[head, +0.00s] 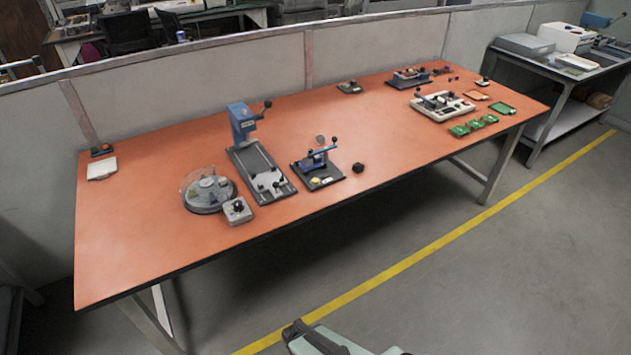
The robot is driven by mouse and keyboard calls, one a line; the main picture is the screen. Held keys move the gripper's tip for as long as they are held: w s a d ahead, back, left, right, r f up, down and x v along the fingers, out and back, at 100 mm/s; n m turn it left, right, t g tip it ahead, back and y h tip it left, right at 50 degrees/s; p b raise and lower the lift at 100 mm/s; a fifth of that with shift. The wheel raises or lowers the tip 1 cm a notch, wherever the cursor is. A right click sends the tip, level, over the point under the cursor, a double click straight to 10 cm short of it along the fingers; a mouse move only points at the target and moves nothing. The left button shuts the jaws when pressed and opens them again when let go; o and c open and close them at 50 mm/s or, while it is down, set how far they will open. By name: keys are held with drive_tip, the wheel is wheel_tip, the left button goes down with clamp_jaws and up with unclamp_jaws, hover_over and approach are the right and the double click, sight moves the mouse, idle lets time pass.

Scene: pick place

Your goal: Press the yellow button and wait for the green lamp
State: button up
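A small yellow spot (316,181), which may be the yellow button, shows on the dark base of a blue-levered fixture (318,163) near the front middle of the orange table. It is too small to tell its shape. A small dark box with reddish and green spots (102,150) stands at the table's left back edge. I cannot tell whether either spot is a lamp or is lit. A pale green and black part of my own arm shows at the bottom edge, well apart from the table. My gripper's fingertips do not show.
The orange table (150,220) has bare room at left and centre. A blue press (243,125), a round clear-covered dish (207,190) and a grey box (237,210) stand beside the fixture. Several green boards (475,123) lie right. A partition (200,85) runs behind.

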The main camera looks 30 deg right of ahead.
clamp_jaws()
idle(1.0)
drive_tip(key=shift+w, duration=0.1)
